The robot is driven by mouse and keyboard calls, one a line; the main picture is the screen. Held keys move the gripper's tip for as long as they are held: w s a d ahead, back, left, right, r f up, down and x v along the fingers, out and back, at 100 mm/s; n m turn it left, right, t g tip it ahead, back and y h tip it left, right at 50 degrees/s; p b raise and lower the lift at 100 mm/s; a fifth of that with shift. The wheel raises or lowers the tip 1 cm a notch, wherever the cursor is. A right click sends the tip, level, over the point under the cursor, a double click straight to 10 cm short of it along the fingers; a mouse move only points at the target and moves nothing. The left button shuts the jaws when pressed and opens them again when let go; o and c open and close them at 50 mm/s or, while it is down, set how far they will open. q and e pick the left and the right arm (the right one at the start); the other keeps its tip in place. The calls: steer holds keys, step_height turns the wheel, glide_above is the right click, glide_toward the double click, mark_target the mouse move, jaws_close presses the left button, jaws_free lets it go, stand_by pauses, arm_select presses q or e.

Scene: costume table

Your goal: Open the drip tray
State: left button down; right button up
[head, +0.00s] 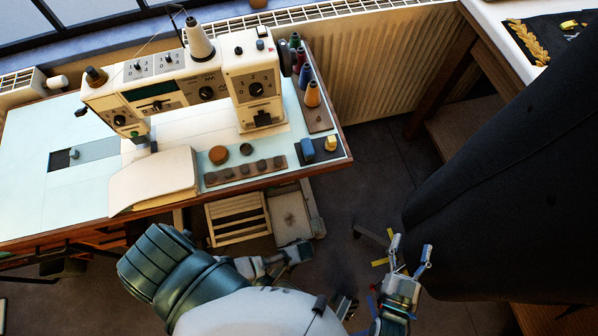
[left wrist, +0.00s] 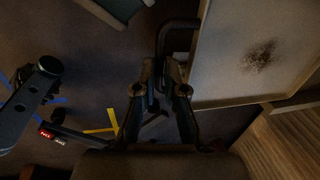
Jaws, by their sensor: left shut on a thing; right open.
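The drip tray (head: 287,208) is a pale shallow tray with a dark stain, low under the right front of the sewing table. In the left wrist view the tray (left wrist: 225,55) fills the upper right. A dark bracket-like handle (left wrist: 178,23) stands at its left edge. My left gripper (left wrist: 162,78) is shut on the handle; its fingertips hide part of the bar. In the head view my left gripper (head: 304,249) is just below the tray's front edge, and the handle is hard to make out. My right gripper (head: 411,255) is open and empty, to the right over the floor.
A slatted wooden crate (head: 237,218) sits directly left of the tray. The table (head: 75,205) with the sewing machine (head: 180,88) overhangs both. A large dark draped form (head: 500,190) stands close to my right gripper. Floor (head: 350,190) is clear right of the tray.

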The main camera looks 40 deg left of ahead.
arm_select(q)
steer(key=shift+s+a+f, duration=0.15)
steer(key=shift+a+f, duration=0.05)
steer(key=shift+a, duration=0.1)
steer(key=c, duration=1.2)
jaws_free()
steer(key=shift+c, duration=0.2)
steer(key=shift+d+r, duration=0.25)
steer(key=shift+d, duration=0.1)
step_height(320, 180, up, 11)
steer(key=s+d, duration=0.1)
steer(key=shift+d+r, duration=0.2)
steer(key=shift+d, duration=0.1)
